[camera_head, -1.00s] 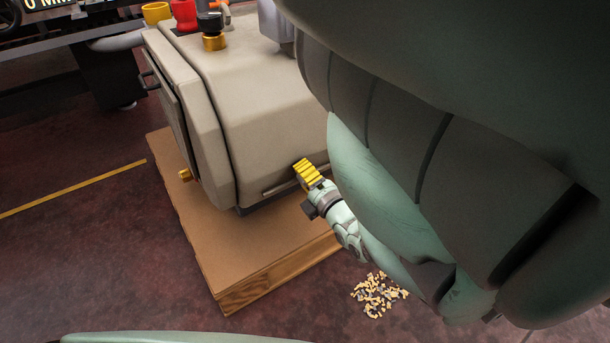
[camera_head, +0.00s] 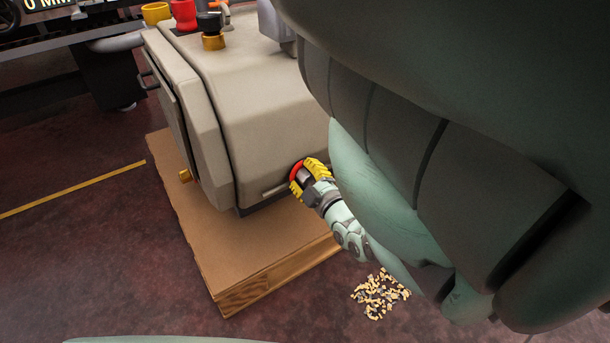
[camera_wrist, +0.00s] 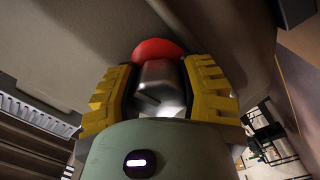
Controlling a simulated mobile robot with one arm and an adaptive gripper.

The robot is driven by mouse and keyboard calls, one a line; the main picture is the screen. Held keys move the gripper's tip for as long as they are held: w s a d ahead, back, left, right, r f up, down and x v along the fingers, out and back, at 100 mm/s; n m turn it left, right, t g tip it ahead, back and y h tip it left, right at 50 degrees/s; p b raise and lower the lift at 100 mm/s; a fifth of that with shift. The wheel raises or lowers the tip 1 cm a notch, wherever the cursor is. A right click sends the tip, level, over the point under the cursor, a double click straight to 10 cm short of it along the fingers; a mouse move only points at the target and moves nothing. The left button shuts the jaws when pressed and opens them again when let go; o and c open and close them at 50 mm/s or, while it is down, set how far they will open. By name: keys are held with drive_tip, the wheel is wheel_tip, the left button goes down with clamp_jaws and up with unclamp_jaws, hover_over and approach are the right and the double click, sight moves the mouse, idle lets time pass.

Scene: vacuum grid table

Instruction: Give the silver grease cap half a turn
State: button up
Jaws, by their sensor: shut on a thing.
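The silver grease cap (camera_wrist: 160,88) sits between the yellow ribbed fingers of my gripper (camera_wrist: 160,95) in the wrist view. A red round part (camera_wrist: 158,50) shows just beyond the cap, against the beige machine housing. In the head view my gripper (camera_head: 310,178) is at the lower right side of the beige machine (camera_head: 265,115), with the red part (camera_head: 296,168) showing by its fingers. My gripper is shut on the cap, one finger on each side. The cap itself is mostly hidden by the fingers in the head view.
The machine stands on a brown wooden base (camera_head: 225,250). A pile of small pale chips (camera_head: 380,294) lies on the dark red floor beside it. A yellow cup (camera_head: 156,13), a red part (camera_head: 184,14) and a black-and-brass knob (camera_head: 212,30) are on top. Open floor lies to the left.

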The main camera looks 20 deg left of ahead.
sight(312, 182)
drive_tip(key=shift+d+f+m, duration=0.1)
drive_tip(key=shift+f+m, duration=0.1)
drive_tip(key=shift+m, duration=0.7)
drive_tip(key=o, duration=1.2)
drive_tip(key=shift+r, duration=0.1)
drive_tip(key=v, duration=0.7)
drive_tip(key=shift+s+d, duration=0.1)
drive_tip(key=shift+d, duration=0.15)
drive_tip(key=shift+v, duration=2.2)
